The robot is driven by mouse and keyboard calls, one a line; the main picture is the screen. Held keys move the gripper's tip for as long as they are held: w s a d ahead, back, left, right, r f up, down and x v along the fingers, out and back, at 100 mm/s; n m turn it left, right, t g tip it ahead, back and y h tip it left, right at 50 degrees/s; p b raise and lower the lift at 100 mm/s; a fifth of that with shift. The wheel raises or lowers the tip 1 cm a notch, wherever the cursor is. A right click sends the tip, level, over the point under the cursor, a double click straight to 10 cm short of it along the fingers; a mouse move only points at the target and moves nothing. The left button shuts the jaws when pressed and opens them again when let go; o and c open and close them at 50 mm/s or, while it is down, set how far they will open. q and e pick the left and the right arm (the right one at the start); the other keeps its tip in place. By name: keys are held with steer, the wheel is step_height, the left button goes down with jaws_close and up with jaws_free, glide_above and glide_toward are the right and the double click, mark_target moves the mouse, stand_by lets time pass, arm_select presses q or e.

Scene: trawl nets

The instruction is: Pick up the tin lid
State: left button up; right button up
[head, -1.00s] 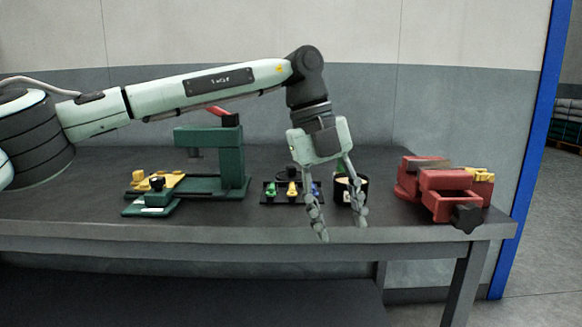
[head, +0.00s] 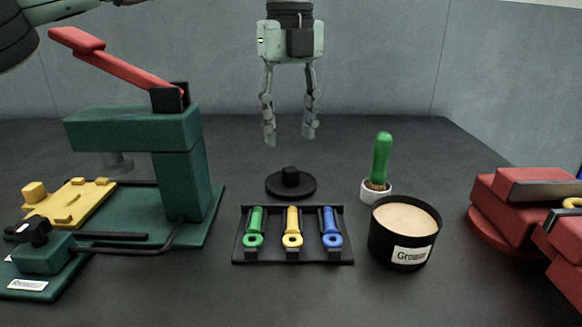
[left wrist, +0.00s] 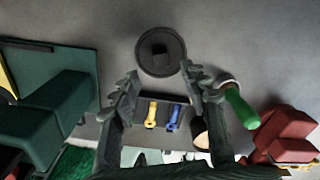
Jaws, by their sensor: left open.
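The tin lid (head: 290,184) is a round black disc with a square black knob on top. It lies flat on the dark bench, behind the tool rack, and shows whole in the left wrist view (left wrist: 160,52). My left gripper (head: 290,140) is open and empty, fingers pointing down, above the lid and apart from it. In the left wrist view its fingertips (left wrist: 160,80) are spread, with the lid beyond them. The open grease tin (head: 404,232) stands right of the rack, filled with pale grease. My right gripper is not in view.
A black rack (head: 292,254) holds green, yellow and blue tools in front of the lid. A green press (head: 180,160) is at left, a red vise (head: 510,205) at right. Bench behind the lid is clear.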

mark_target(293, 171)
arm_select(q)
steer(key=f, duration=0.4)
steer(key=s+f, duration=0.1)
steer(key=f, duration=0.1)
steer(key=shift+d+f, duration=0.25)
steer(key=shift+f, duration=0.45)
jaws_close()
